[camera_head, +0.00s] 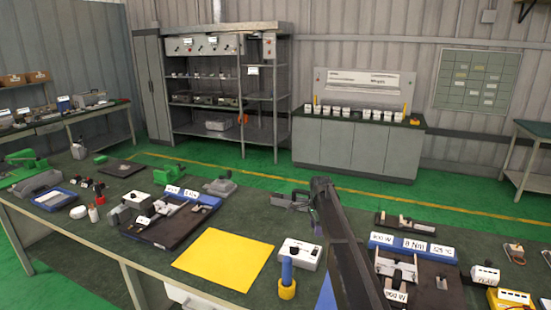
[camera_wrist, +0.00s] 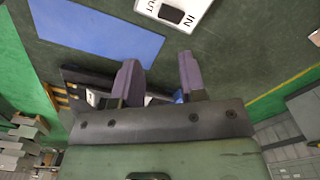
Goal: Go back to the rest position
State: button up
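My gripper (camera_wrist: 158,68) shows in the wrist view with its two purple-grey fingers apart and nothing between them. In the head view my dark arm rises from the lower right, with my gripper (camera_head: 292,201) above the middle of the green-topped workbench (camera_head: 130,262).
A yellow sheet (camera_head: 225,259), a white switch box (camera_head: 301,253) and a blue-and-yellow upright piece (camera_head: 287,281) are left of my arm. A blue label block (camera_head: 412,246) and a metal fixture (camera_head: 396,270) are on its right. Dark fixture boards (camera_head: 165,228) stand farther left.

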jog(key=s+a+n, duration=0.1)
jog(key=s+n, duration=0.7)
jog(key=s, duration=1.1)
jog(key=s+a+n, duration=0.1)
jog(key=s+n, duration=0.7)
jog(key=s, duration=1.1)
jog(key=shift+s+a, duration=0.3)
jog(key=shift+s, duration=0.05)
jog(key=shift+f, duration=0.1)
